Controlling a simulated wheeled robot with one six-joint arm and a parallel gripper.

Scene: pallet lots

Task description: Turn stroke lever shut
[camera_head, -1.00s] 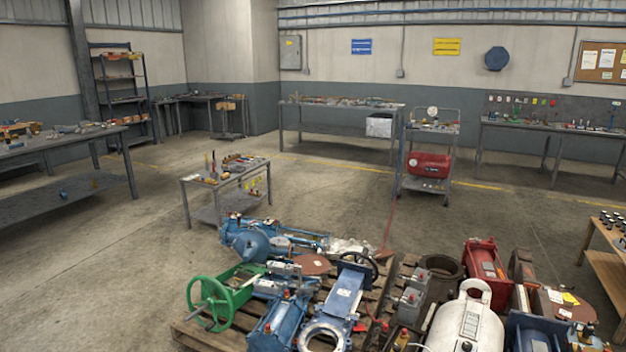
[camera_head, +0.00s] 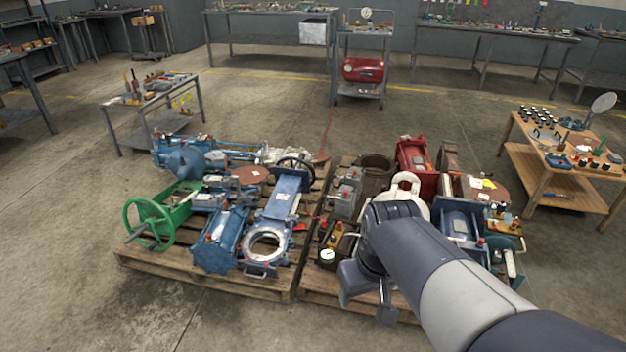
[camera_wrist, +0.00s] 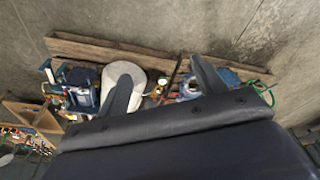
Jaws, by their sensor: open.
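I cannot make out which part is the stroke lever; the fittings are small and crowded. In the head view, candidate machinery lies on two wooden pallets: a blue gate valve (camera_head: 283,198), a green handwheel (camera_head: 149,223), grey boxes with red knobs (camera_head: 346,193) and a small dial gauge (camera_head: 327,254). My arm reaches over the right pallet (camera_head: 318,282) and hides part of its load. In the wrist view, my gripper (camera_wrist: 161,68) is open and empty above the load. A white rounded body (camera_wrist: 124,73) shows behind the left finger.
A low wooden table (camera_head: 538,160) with small parts stands at the right. A small metal table (camera_head: 150,108) is at the left. A cart with a red tank (camera_head: 362,70) and long workbenches stand at the back. Bare concrete floor lies in front of and around the pallets.

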